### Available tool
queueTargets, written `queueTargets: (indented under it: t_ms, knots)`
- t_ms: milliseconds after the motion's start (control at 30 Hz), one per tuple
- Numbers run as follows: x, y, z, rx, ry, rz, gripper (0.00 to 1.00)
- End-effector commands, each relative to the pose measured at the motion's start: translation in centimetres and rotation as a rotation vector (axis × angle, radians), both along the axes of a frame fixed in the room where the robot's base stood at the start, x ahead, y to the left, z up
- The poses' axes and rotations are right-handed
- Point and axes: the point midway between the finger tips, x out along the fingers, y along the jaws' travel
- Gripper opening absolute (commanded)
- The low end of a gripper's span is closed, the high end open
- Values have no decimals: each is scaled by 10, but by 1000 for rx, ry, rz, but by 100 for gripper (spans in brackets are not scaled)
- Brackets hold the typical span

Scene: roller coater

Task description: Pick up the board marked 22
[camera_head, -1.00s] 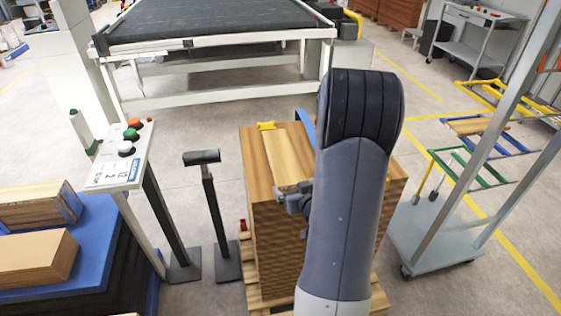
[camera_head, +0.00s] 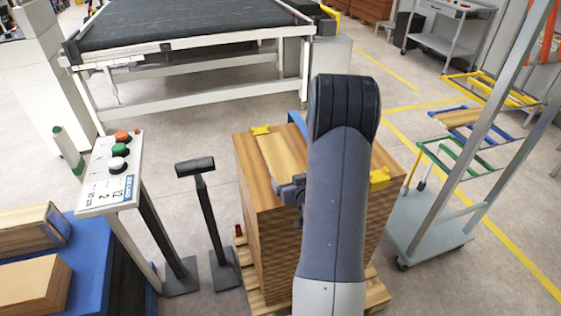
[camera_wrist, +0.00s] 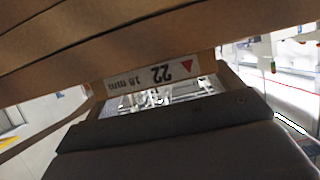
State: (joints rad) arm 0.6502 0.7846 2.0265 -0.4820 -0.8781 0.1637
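A label reading 22 and 18 mm with a red triangle (camera_wrist: 150,75) shows upside down in the wrist view, on the edge of a board. Brown board layers (camera_wrist: 110,35) fill the top of that view. In the head view a tall wooden stack (camera_head: 272,235) stands on a pallet, with a lighter board (camera_head: 278,152) on top. My gripper (camera_head: 291,190) is at the top of the stack, beside or over the light board; contact cannot be told. My arm hides much of the stack's right side. The fingers are not clear, so open or shut cannot be told.
Yellow corner pieces (camera_head: 379,178) sit on the stack. A control panel (camera_head: 110,175) and a black post (camera_head: 207,205) stand left of it. A wheeled rack (camera_head: 435,230) is close on the right. A large roller table (camera_head: 190,25) is behind. Wood lies on a blue platform (camera_head: 95,250).

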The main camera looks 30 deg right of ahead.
Motion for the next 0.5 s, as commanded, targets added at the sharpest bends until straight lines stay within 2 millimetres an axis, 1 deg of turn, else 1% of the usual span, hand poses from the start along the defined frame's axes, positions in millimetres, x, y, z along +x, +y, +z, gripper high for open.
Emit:
queueTargets:
  t_ms: [33, 67, 367, 500]
  knots:
    - [0, 0, 0, 0, 0, 0, 81]
    - [0, 0, 0, 0, 0, 0, 79]
    - [0, 0, 0, 0, 0, 0, 54]
    - [0, 0, 1, -2, -3, 0, 53]
